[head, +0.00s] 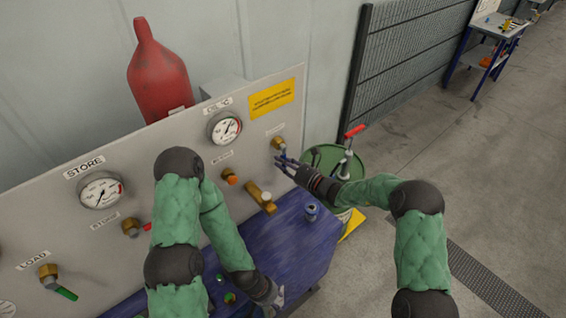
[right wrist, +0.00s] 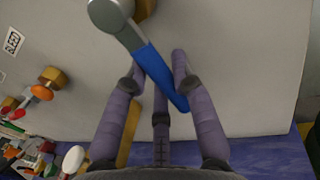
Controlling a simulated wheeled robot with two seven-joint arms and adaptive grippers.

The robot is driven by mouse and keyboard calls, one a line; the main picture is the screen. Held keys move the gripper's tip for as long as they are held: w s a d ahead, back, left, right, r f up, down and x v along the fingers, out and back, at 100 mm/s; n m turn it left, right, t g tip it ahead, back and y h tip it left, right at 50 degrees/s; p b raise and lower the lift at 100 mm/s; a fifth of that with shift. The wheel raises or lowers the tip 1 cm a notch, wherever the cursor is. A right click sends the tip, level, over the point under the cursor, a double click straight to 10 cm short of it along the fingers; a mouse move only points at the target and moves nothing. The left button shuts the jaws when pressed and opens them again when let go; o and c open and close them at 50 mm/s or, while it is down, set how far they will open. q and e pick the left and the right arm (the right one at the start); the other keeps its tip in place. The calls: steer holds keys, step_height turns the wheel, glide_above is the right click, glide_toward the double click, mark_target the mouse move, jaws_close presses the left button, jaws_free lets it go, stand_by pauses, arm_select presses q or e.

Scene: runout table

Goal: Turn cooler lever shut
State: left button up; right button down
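The cooler valve (head: 278,143) is a brass fitting at the right end of the grey panel (head: 150,150). Its lever (right wrist: 160,72) has a blue grip on a pale metal head, hanging down and tilted in the right wrist view. My right gripper (head: 284,163) is at this valve. In the right wrist view its purple fingers (right wrist: 160,75) are spread on both sides of the blue grip, with the lever between them; firm contact is not clear. My left gripper (head: 275,294) hangs low at the front of the blue table; its fingers are small and partly hidden.
Other valves sit along the panel, including a red-handled store valve (head: 132,227) and a green-handled load valve (head: 50,278). A brass tap (head: 262,197) juts out over the blue table (head: 310,240). A green drum (head: 325,158) with a red-handled pump stands behind my right forearm.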

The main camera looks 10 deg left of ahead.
stand_by(0.3)
steer(key=m, duration=0.1)
steer(key=s+a+m, duration=0.1)
steer(key=m, duration=0.1)
steer(key=shift+s+r+y+b, duration=0.2)
steer(key=shift+y+b, duration=0.1)
steer(key=shift+b, duration=0.1)
steer(key=shift+s+a+r+m+t, duration=0.2)
steer(key=shift+s+m, duration=0.05)
steer(key=shift+m, duration=0.5)
steer(key=shift+s+a+r+m+t, duration=0.15)
steer(key=shift+s+a+m+t, duration=0.05)
steer(key=shift+m, duration=0.5)
steer(key=shift+s+a+r+m+t, duration=0.2)
steer(key=shift+s+m, duration=0.05)
steer(key=shift+m, duration=0.5)
steer(key=c, duration=1)
jaws_free()
steer(key=shift+d, duration=0.1)
steer(key=v, duration=1.2)
steer(key=shift+f, duration=0.15)
